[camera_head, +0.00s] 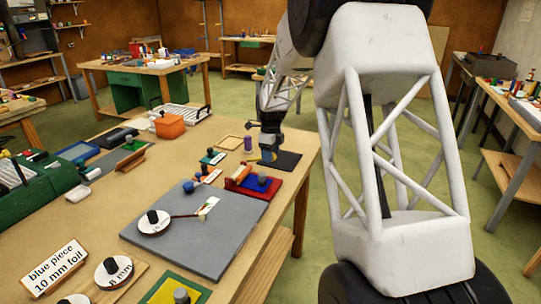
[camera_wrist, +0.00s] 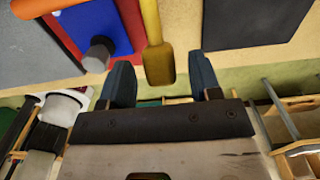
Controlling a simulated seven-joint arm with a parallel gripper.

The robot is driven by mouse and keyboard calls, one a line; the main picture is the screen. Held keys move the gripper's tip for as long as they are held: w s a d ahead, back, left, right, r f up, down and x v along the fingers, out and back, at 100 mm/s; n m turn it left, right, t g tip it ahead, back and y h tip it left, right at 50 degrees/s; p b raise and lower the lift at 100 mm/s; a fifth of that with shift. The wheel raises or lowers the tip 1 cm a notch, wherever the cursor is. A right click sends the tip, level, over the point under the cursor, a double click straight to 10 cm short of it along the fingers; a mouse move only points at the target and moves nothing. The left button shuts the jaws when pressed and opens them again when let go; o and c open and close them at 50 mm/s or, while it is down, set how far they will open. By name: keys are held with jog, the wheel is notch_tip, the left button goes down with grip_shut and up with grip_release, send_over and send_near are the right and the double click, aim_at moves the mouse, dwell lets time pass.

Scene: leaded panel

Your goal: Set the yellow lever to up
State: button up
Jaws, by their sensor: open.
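The yellow lever (camera_wrist: 154,45) shows in the wrist view as a flat yellow bar with a wider end, reaching in from the top edge. Its wide end is between the two blue fingers of my gripper (camera_wrist: 162,82), nearer the left finger. The fingers are spread apart and I see no clear contact with the lever. In the head view my gripper (camera_head: 268,157) is low over the table's right side, by a dark square pad. The lever's base is out of the wrist view, and I cannot make out its full pose in the head view.
Left of the lever, a red tray (camera_wrist: 137,10) holds a blue piece (camera_wrist: 98,20) with a grey knob (camera_wrist: 98,54). A dark pad (camera_wrist: 256,22) lies to the right. A large grey board (camera_head: 190,240) and labelled pieces cover the table's front. The table's edge is close to my gripper.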

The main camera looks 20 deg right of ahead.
jog(key=shift+f, duration=0.4)
grip_shut()
jog(key=shift+r, duration=0.1)
jog(key=shift+w+a+r+g+h, duration=0.4)
jog(key=shift+r+g+h, duration=0.15)
jog(key=shift+r, duration=0.05)
jog(key=shift+w+a+r+g+h, duration=0.35)
jog(key=shift+r+g+h, duration=0.2)
jog(key=shift+r, duration=0.05)
jog(key=w+a+r+g+h, duration=0.1)
jog(key=w+a+g+h, duration=0.1)
jog(key=w+a+r+g+h, duration=0.1)
jog(key=a+r+g+h, duration=0.1)
jog(key=shift+w+g+h, duration=0.3)
jog(key=shift+w, duration=0.1)
jog(key=shift+w+a+r+g+h, duration=0.15)
jog(key=shift+w+a+g+h, duration=0.55)
jog(key=shift+w+g+h, duration=0.05)
jog(key=shift+w+a+r+g+h, duration=0.1)
jog(key=shift+w+a+g+h, duration=0.55)
jog(key=shift+w+g+h, duration=0.1)
